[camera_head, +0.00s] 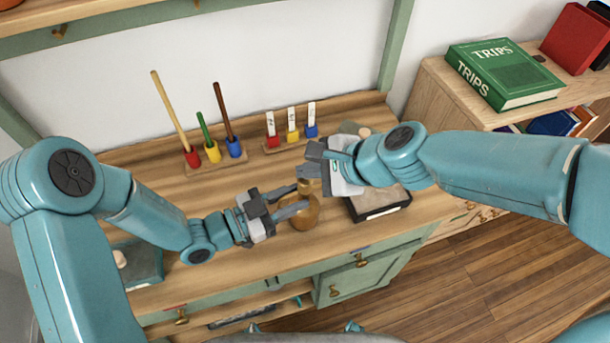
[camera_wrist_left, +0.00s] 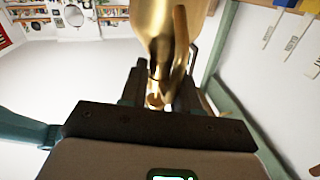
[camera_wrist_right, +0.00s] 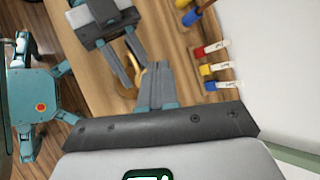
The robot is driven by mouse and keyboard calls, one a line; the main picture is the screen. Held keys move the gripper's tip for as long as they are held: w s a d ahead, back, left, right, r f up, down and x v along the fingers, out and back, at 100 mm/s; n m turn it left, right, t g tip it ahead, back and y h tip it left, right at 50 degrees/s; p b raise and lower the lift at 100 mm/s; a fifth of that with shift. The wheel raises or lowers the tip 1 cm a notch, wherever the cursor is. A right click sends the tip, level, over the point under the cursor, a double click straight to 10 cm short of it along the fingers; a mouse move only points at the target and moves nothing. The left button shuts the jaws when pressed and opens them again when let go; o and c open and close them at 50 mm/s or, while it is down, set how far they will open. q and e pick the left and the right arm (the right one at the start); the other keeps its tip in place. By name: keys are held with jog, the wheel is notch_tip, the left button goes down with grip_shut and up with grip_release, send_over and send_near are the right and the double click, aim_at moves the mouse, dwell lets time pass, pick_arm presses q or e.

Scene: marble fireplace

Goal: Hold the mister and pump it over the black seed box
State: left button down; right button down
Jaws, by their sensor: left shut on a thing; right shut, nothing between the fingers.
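The brass mister (camera_head: 303,216) is upright over the bench just left of the black seed box, with its top partly hidden by my grippers. My left gripper (camera_head: 300,199) is shut on its upper part. In the left wrist view the mister (camera_wrist_left: 172,35) fills the top centre. My right gripper (camera_head: 310,172) is shut and empty, with its fingers at or just above the mister's top; I cannot tell whether they touch. The right wrist view shows its closed fingers (camera_wrist_right: 156,85) beside the mister's brass handle (camera_wrist_right: 135,80). The black seed box (camera_head: 383,212) is partly hidden behind my right arm.
A rack of coloured-handled tools (camera_head: 213,160) and a row of labelled markers (camera_head: 291,138) stand at the back. A dark green box (camera_head: 143,264) is at the left front. A shelf with a green book (camera_head: 505,75) stands right. The bench's left middle is clear.

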aim_at(310, 182)
jog(key=shift+f, duration=0.9)
dwell(0.8)
jog(key=shift+r, duration=1.3)
jog(key=shift+r, duration=2.5)
dwell(1.0)
jog(key=r, duration=0.4)
jog(key=shift+s+d, duration=0.2)
jog(key=shift+s, duration=0.15)
